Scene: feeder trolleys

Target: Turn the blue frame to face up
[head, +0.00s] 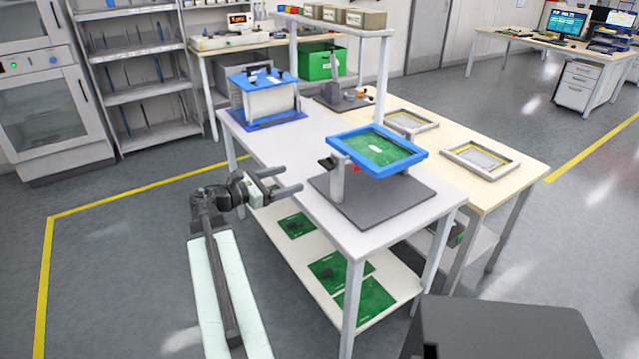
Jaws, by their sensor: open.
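The blue frame (407,170) is held on a stand with a grey base plate (417,202) on the near part of the white table. It surrounds a green board (378,147) with a small white patch. The frame lies nearly flat with a slight tilt, and a dark knob (327,163) sits at its left side. My gripper (292,182) is open and empty, to the left of the stand near the table's left edge. It is apart from the frame and the knob. The frame's underside is mostly hidden.
A white box with a blue lid (268,103) stands at the table's far end. Green boards (340,272) lie on the lower shelf (382,255). Two grey frames lie on the wooden table (507,183) at right. Clear floor lies left of the table.

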